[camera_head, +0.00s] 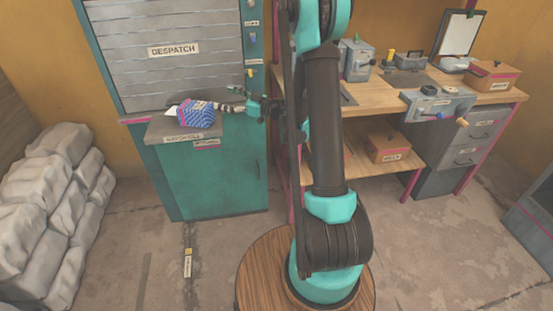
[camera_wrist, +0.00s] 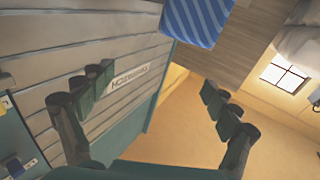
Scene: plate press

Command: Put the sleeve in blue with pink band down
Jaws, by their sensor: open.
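The sleeve (camera_head: 196,113) is blue and patterned, with a pink band low on its left part. It rests on the grey ledge (camera_head: 158,132) below the shutter marked DESPATCH. A white flat piece (camera_head: 171,112) shows at its left end. In the wrist view the sleeve (camera_wrist: 197,18) shows as blue stripes at the top edge, cut off by the frame. My gripper (camera_head: 238,98) is just right of the sleeve, apart from it. In the wrist view my gripper (camera_wrist: 157,80) has its fingers wide apart with nothing between them.
The grey slatted shutter (camera_head: 170,75) rises behind the ledge on a teal cabinet (camera_head: 205,180). A wooden bench (camera_head: 380,92) with boxes and tools stands at the right. Pale sacks (camera_head: 65,190) are piled at the left.

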